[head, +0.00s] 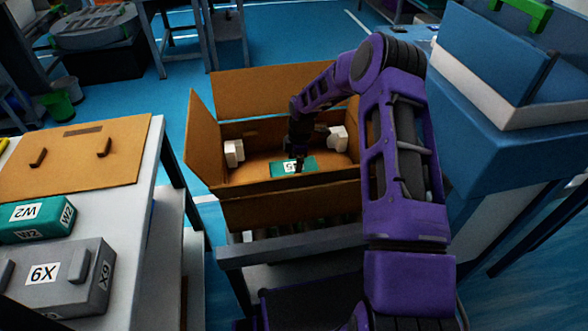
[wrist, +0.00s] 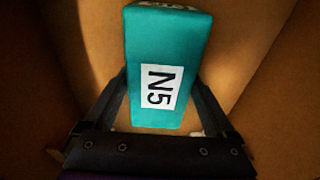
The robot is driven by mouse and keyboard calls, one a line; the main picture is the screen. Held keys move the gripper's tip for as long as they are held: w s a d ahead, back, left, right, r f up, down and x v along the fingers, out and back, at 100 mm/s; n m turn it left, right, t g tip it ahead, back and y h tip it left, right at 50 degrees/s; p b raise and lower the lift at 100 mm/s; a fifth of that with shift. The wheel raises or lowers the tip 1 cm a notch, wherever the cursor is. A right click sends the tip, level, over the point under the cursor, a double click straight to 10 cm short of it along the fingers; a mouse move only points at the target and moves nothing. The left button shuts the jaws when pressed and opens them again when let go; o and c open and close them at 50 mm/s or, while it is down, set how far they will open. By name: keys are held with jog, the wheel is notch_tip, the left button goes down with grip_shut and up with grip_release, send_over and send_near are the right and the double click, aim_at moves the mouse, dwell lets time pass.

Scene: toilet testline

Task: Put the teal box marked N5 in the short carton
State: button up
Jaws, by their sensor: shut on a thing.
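The teal box marked N5 (head: 308,168) is inside the open carton (head: 272,209), low down near its floor. It also shows in the wrist view (wrist: 167,60), with its N5 label facing the camera. My gripper (head: 297,166) reaches down into the carton. In the wrist view my gripper (wrist: 162,100) has one finger on each side of the teal box and is shut on it. I cannot tell whether the box touches the carton floor.
White blocks (head: 233,152) (head: 337,138) sit at the carton's inner sides. The carton's flaps stand open. On the left table are a teal box marked W2 (head: 35,216), a grey box marked X9 (head: 60,275) and a brown board (head: 75,160). A blue machine (head: 500,130) stands at right.

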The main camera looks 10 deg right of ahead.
jog(key=shift+f, duration=0.2)
jog(key=o, duration=1.4)
notch_tip(320, 180, up, 12)
jog(key=d+p, duration=0.1)
jog(key=shift+d+p, duration=0.2)
jog(key=shift+p, duration=0.15)
jog(key=shift+r, duration=0.15)
